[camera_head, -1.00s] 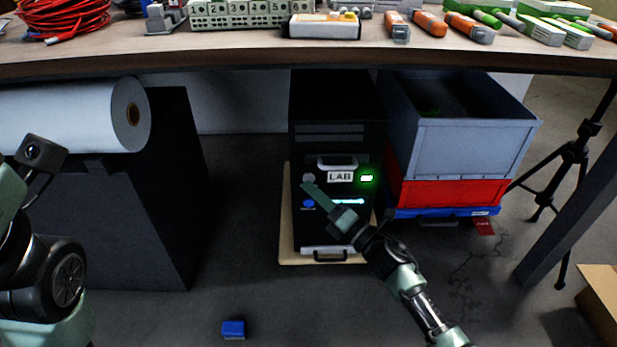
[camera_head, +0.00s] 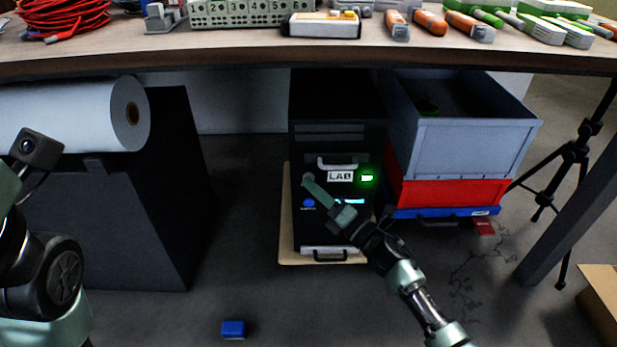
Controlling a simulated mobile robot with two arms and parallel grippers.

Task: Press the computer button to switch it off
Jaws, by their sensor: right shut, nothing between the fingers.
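The computer (camera_head: 337,105) is a black tower on a light board under the table. Its front has a "LAB" label (camera_head: 340,176), a lit green light (camera_head: 367,178), a round grey button (camera_head: 308,180), a blue round spot (camera_head: 308,203) and a lit blue-white strip (camera_head: 349,201). My right gripper (camera_head: 306,182) is shut and empty, its tip at the grey button and partly covering it. I cannot tell whether it touches. My left arm shows at the left edge, but its gripper fingers are out of the picture.
The table edge (camera_head: 230,62) overhangs the computer. Stacked grey (camera_head: 470,150) and red crates (camera_head: 450,192) stand right of it. A dark cabinet (camera_head: 120,220) with a paper roll (camera_head: 70,115) stands left. A small blue block (camera_head: 233,329) lies on the floor.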

